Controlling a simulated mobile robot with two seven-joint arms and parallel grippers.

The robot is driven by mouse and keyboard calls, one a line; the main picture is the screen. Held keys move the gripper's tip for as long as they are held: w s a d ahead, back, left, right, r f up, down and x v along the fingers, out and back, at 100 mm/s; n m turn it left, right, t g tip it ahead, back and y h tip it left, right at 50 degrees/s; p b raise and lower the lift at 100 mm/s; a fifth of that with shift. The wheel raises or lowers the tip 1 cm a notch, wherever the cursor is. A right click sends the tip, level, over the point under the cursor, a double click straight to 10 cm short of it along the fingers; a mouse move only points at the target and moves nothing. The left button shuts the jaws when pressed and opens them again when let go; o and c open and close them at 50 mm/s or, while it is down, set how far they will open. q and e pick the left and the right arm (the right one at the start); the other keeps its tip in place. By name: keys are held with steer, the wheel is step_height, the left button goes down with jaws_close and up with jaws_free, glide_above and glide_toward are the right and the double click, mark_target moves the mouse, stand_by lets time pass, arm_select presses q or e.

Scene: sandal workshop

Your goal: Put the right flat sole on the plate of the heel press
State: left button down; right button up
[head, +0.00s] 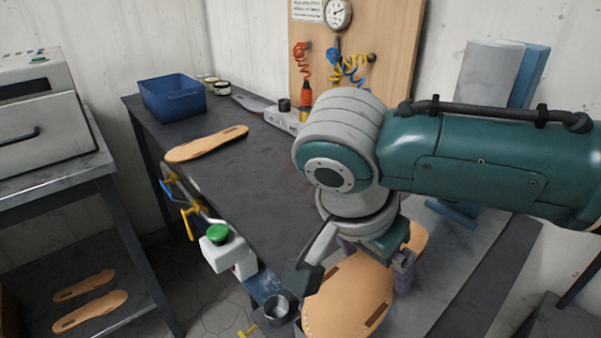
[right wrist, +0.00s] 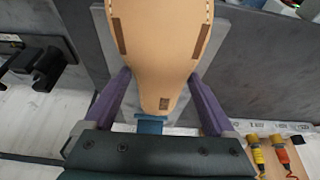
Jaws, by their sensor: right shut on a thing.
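The tan sole (head: 345,296) with dark brown patches and a stitched edge is between the purple fingers of my right gripper (head: 375,262). In the right wrist view the sole (right wrist: 160,50) points its narrow end at the gripper (right wrist: 158,103), with one finger on each side. The gripper is shut on it. A light grey plate (right wrist: 226,45) shows behind the sole; I cannot tell whether they touch. My right arm hides part of the sole in the head view. My left gripper is not in view.
Another tan sole (head: 207,143) lies on the dark table (head: 240,185) near a blue bin (head: 173,98). A white box with a green button (head: 218,233) and a metal cup (head: 277,308) are at the front edge. Two soles (head: 88,311) lie on a low shelf at left.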

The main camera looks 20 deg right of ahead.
mark_target(414, 234)
steer(key=shift+w+d+f+b, duration=0.25)
steer(key=shift+d+f+b, duration=0.35)
steer(key=shift+b, duration=0.35)
steer(key=shift+w+d+f+b, duration=0.2)
steer(key=shift+d+f+b, duration=0.25)
steer(key=shift+d+b, duration=0.4)
steer(key=shift+w+d, duration=0.1)
steer(key=shift+d, duration=0.05)
steer(key=shift+w+d+r, duration=0.1)
steer(key=shift+w+d, duration=0.15)
steer(key=shift+d, duration=0.3)
steer(key=shift+w+d, duration=0.2)
steer(key=shift+d, duration=0.3)
steer(key=shift+w+d+b, duration=0.1)
steer(key=shift+w+d, duration=0.2)
steer(key=shift+d, duration=0.35)
steer(key=shift+w+d+b, duration=0.1)
steer(key=shift+w+d, duration=0.15)
steer(key=shift+d, duration=0.45)
steer(key=shift+w+d+b, duration=0.1)
steer(key=shift+w+d, duration=0.2)
steer(key=shift+d, duration=0.35)
steer(key=shift+p, duration=0.4)
steer(key=shift+f, duration=0.65)
steer(key=o, duration=0.9)
steer(key=shift+o, duration=0.2)
